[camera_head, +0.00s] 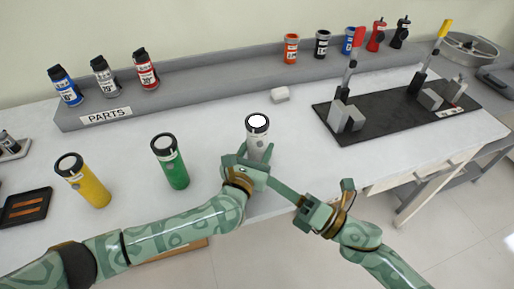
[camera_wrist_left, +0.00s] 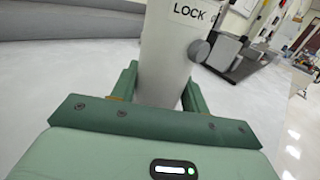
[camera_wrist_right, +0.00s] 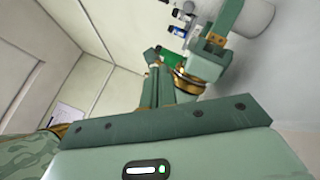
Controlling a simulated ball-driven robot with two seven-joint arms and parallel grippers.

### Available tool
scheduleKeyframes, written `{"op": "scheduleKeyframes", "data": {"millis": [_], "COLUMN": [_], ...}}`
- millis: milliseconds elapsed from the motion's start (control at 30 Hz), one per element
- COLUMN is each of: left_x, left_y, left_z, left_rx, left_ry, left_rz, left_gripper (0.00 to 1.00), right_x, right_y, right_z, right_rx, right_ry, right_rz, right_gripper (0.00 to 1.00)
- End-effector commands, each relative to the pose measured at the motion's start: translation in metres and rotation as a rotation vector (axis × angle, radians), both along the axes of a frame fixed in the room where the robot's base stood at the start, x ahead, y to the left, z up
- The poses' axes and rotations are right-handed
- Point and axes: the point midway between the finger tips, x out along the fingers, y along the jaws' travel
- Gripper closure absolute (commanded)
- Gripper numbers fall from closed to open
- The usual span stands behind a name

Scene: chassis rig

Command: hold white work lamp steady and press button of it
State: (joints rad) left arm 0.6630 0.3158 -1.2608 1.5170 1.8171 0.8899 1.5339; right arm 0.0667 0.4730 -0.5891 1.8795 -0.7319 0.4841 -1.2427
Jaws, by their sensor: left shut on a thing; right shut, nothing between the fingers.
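The white work lamp (camera_head: 257,146) stands upright near the table's front edge, its round top bright white inside a dark rim. My left gripper (camera_head: 246,160) is shut around its body. In the left wrist view the lamp (camera_wrist_left: 165,45) rises between the fingers, with the word LOCK and a round grey knob (camera_wrist_left: 199,50) on its right side. My right gripper (camera_head: 276,184) is shut and empty, its fingers pointing at the lamp's lower right side by the left gripper. In the right wrist view the closed fingertips (camera_wrist_right: 152,56) appear before my left gripper; contact cannot be told.
A green lamp (camera_head: 171,165) and a yellow lamp (camera_head: 84,184) stand to the left. A black mat (camera_head: 375,128) with upright levers lies at the right. A grey PARTS shelf (camera_head: 200,84) with several small bottles runs along the back.

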Motion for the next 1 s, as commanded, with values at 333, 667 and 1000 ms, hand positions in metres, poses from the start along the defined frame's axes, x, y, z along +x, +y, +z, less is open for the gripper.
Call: {"op": "scheduleKeyframes", "data": {"millis": [333,667,1000], "left_x": [0.000,0.000,0.000], "left_y": [0.000,0.000,0.000], "left_z": [0.000,0.000,0.000], "left_rx": [0.000,0.000,0.000], "left_ry": [0.000,0.000,0.000], "left_rz": [0.000,0.000,0.000], "left_gripper": [0.86,0.86,0.86], "right_x": [0.052,0.073,0.074], "right_y": [0.012,0.018,0.018], "right_z": [0.002,0.001,0.001], "right_rx": [0.003,0.003,0.003], "right_ry": [-0.003,-0.002,-0.002], "right_rz": [-0.001,0.001,0.001], "right_gripper": [1.00,1.00,1.00]}}
